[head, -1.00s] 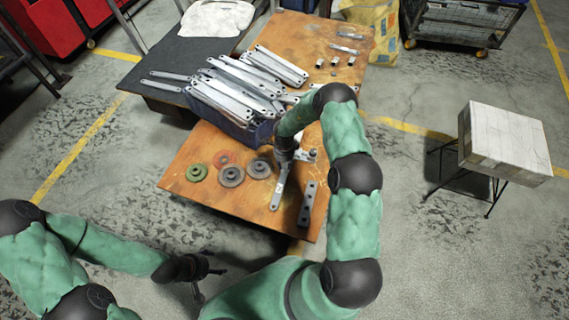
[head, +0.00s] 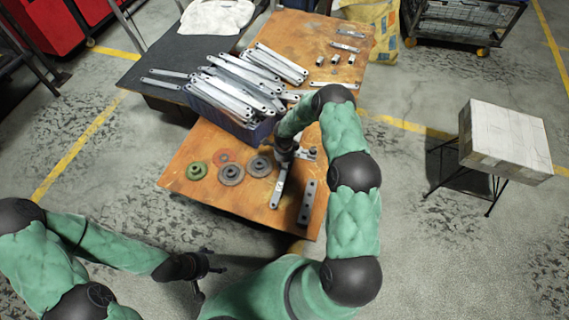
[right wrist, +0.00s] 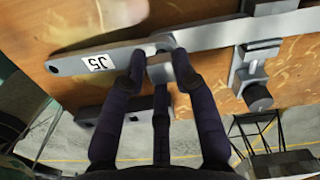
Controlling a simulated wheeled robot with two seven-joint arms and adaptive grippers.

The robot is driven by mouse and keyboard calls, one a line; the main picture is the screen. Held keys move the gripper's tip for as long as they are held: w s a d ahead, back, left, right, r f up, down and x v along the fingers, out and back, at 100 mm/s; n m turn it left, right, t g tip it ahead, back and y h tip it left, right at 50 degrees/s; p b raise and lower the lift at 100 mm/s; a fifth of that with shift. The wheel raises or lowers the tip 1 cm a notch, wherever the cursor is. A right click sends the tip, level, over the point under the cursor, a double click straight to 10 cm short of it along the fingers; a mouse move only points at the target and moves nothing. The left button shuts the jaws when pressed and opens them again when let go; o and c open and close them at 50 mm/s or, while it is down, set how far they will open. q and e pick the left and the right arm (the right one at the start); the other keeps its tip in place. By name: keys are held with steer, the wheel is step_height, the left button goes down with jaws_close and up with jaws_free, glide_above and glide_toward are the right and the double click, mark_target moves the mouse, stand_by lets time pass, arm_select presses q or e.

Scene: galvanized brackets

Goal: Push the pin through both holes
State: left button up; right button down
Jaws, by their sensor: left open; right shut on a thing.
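My right gripper (head: 285,158) is low over the front part of the wooden table, above a flat galvanized bracket (head: 278,190). In the right wrist view the gripper (right wrist: 160,62) is shut on a short grey metal piece (right wrist: 160,74), which appears to be the pin. The fingers partly hide the holes, and I cannot tell how deep the pin sits. My left gripper (head: 207,268) is open and empty, off the table's front edge.
A clamp (right wrist: 255,75) stands beside the second bracket. A dark plate with holes (head: 307,203) lies to the right. Round discs (head: 231,172) lie to the left. A blue bin (head: 232,122) full of brackets stands behind. Small cylinders (head: 335,59) are at the back.

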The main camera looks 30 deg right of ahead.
steer(key=shift+f, duration=0.75)
stand_by(0.3)
steer(key=c, duration=0.9)
jaws_free()
step_height(320, 180, up, 12)
